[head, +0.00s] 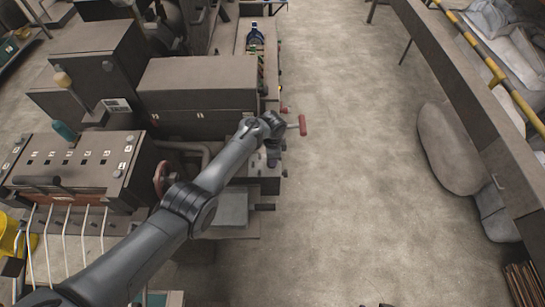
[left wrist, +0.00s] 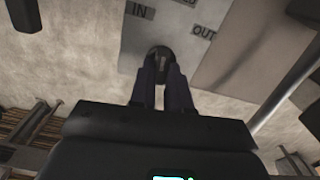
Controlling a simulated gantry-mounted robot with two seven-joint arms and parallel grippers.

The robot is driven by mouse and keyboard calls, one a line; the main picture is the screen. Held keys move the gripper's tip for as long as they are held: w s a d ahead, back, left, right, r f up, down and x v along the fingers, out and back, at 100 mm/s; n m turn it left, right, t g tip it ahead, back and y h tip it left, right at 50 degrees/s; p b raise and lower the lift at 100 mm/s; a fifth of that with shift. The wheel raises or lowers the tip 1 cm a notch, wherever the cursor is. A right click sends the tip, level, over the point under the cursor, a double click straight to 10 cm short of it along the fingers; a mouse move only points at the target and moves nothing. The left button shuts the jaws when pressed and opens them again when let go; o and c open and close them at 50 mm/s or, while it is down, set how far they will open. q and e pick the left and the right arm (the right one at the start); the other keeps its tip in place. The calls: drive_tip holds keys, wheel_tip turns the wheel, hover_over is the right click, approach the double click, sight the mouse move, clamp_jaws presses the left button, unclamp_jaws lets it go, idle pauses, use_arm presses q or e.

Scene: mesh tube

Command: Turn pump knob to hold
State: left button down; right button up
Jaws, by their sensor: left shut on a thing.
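The pump knob (left wrist: 160,54) is a small dark round knob on a grey plate in the left wrist view. The plate (left wrist: 232,50) carries the labels IN and OUT, and a third label is cut off at the top edge. My left gripper (left wrist: 161,72) has its two dark fingers closed on the knob. The knob cannot be made out in the head view. My right gripper is not in view.
A red handle (head: 300,125) sticks out of the machine just right of my left wrist. A red wheel (head: 166,178) is beside my left forearm.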

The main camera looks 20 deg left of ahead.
use_arm(q)
drive_tip(key=shift+m, duration=0.5)
drive_tip(key=c, duration=1.1)
unclamp_jaws()
drive_tip(key=shift+r+p, duration=0.4)
drive_tip(key=shift+r, duration=0.25)
wheel_tip(320, 180, up, 10)
drive_tip(key=p, duration=0.3)
drive_tip(key=shift+f, duration=0.25)
